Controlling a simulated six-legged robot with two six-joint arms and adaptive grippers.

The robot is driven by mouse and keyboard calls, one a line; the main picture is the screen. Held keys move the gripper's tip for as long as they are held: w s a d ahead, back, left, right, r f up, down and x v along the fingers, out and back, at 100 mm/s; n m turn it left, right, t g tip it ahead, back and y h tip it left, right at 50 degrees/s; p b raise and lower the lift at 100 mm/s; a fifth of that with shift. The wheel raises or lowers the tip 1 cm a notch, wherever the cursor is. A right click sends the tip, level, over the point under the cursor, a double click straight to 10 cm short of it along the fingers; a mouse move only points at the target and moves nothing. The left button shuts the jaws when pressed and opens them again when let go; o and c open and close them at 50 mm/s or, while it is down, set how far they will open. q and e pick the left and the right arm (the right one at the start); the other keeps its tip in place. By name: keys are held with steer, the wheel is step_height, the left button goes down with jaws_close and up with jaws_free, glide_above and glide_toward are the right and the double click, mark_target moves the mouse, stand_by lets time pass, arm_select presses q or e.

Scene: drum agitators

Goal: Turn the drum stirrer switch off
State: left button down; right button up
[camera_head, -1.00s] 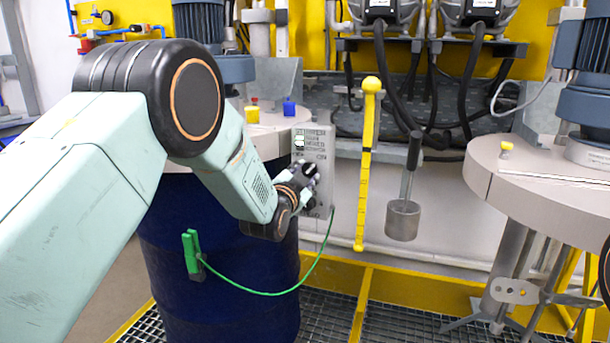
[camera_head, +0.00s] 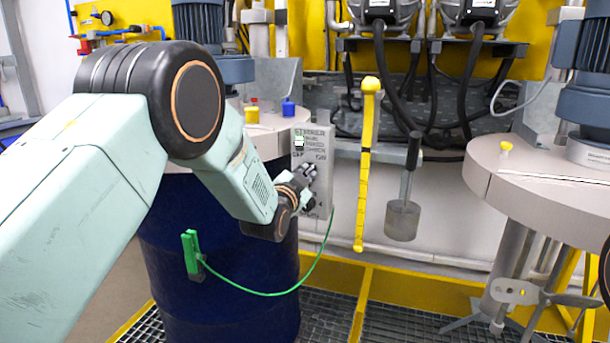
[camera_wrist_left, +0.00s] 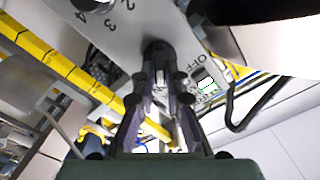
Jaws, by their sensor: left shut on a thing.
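The grey control box (camera_head: 312,150) with printed labels hangs on the side of the dark blue drum (camera_head: 218,255). My left gripper (camera_head: 307,186) is at the front of this box, low on its face, and hides part of it. In the left wrist view, the fingers (camera_wrist_left: 158,72) close in on a black switch knob (camera_wrist_left: 157,48) on the grey panel (camera_wrist_left: 128,28). The word OFF is printed to the right of the knob. The fingers hide part of the knob, so its exact angle is unclear. My right gripper is not in view.
A green clamp (camera_head: 192,254) with a green cable hangs on the drum. A yellow rod (camera_head: 367,160) and a grey cylinder on a handle (camera_head: 402,220) hang right of the box. Another round lid (camera_head: 530,175) stands at right. The grated floor is below.

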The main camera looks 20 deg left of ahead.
arm_select(q)
steer(key=shift+r, duration=0.1)
steer(key=n, duration=0.3)
steer(key=shift+a+r+n+p, duration=0.1)
steer(key=shift+n+p, duration=0.2)
steer(key=shift+n, duration=0.1)
steer(key=shift+a+n+p, duration=0.15)
steer(key=shift+n+p, duration=0.1)
steer(key=shift+n, duration=2.75)
steer(key=shift+a+n+p, duration=0.15)
steer(key=shift+n+p, duration=0.1)
steer(key=shift+n, duration=2.75)
steer(key=c, duration=1.4)
jaws_free()
steer(key=shift+w, duration=0.1)
